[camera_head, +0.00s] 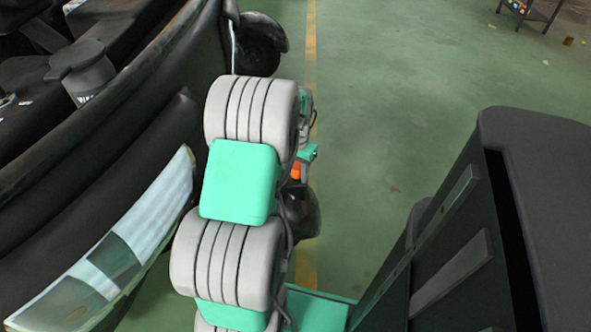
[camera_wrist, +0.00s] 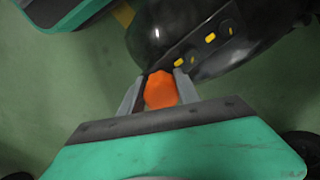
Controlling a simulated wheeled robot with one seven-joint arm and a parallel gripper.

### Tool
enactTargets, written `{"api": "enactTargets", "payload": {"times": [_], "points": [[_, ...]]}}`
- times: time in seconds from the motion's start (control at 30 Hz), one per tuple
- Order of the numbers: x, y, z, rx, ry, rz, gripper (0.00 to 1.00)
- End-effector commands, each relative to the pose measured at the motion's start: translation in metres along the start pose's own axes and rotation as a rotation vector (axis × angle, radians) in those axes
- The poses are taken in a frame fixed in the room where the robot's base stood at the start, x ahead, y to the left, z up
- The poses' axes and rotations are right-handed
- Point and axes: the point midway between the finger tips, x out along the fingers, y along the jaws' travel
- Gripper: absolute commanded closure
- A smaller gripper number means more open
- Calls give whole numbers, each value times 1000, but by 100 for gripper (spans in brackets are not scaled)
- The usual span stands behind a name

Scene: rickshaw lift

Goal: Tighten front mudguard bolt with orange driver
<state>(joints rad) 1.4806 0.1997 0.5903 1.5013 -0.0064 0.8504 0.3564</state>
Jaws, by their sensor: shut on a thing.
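My gripper (camera_wrist: 158,92) is shut on the orange driver (camera_wrist: 160,90), which sits between its two grey fingers in the wrist view. Just beyond the driver is the dark, glossy front mudguard (camera_wrist: 195,45), with several small yellow bolts (camera_wrist: 210,38) along it. I cannot tell whether the driver's tip touches a bolt. In the head view a bit of the orange driver (camera_head: 296,170) shows to the right of my arm, above the dark mudguard (camera_head: 302,212). My arm hides most of the gripper there.
The dark rickshaw body (camera_head: 130,95) fills the left side, close to my arm. Another dark round part (camera_head: 260,45) stands at the top. Green floor with a yellow line (camera_head: 311,60) lies open to the right. A small table (camera_head: 527,10) is far off at top right.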

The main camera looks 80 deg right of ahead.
Motion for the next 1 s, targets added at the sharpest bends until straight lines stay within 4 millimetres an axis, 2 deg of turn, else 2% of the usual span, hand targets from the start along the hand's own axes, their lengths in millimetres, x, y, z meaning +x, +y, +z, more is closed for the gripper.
{"api": "enactTargets", "payload": {"times": [0.03, 0.4, 0.77, 1.0], "points": [[-3, 6, -3, 58, 6, 7, 100], [-2, 7, -3, 394, 5, 7, 100], [-1, 8, -2, 423, 2, 9, 100], [-15, 8, -2, 422, 1, 10, 100]]}}
